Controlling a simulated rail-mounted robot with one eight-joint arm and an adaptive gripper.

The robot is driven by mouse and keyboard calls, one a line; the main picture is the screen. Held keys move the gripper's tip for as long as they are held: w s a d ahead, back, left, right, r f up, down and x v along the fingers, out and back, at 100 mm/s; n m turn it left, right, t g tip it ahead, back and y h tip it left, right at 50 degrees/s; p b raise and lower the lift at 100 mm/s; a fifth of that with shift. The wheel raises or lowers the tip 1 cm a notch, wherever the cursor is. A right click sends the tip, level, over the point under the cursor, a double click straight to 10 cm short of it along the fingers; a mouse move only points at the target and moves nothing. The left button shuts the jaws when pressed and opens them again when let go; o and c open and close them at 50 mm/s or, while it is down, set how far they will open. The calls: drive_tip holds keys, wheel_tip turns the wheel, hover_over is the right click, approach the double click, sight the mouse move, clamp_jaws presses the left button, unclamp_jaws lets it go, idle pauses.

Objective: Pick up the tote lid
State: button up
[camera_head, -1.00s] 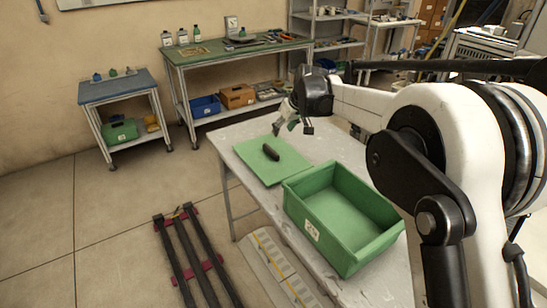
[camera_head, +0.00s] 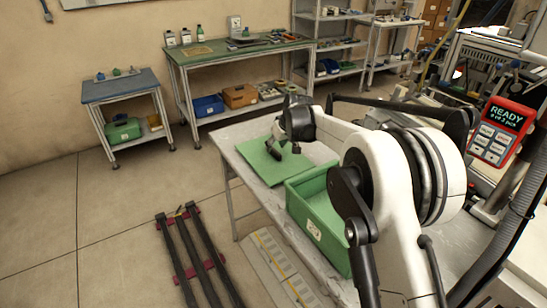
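The tote lid (camera_head: 256,163) is a flat green panel lying on the grey-white table. Its dark handle (camera_head: 274,154) stands up near the middle of the panel. My gripper (camera_head: 286,146) is low over the lid, at the right end of the handle. I cannot tell whether the fingers touch the handle or whether they are open or shut. The green tote (camera_head: 296,222) stands on the table in front of the lid, with a white label on its side. My arm hides much of its right part.
The table (camera_head: 240,197) has a bare strip left of the tote. A blue-topped cart (camera_head: 122,86) and a green-topped bench (camera_head: 214,59) stand behind. A red device reading READY (camera_head: 500,130) is at right. Dark rails (camera_head: 192,252) lie on the floor.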

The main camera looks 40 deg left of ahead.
sight(274, 149)
drive_tip(key=shift+x, duration=1.55)
drive_tip(key=shift+s+f, duration=0.15)
clamp_jaws()
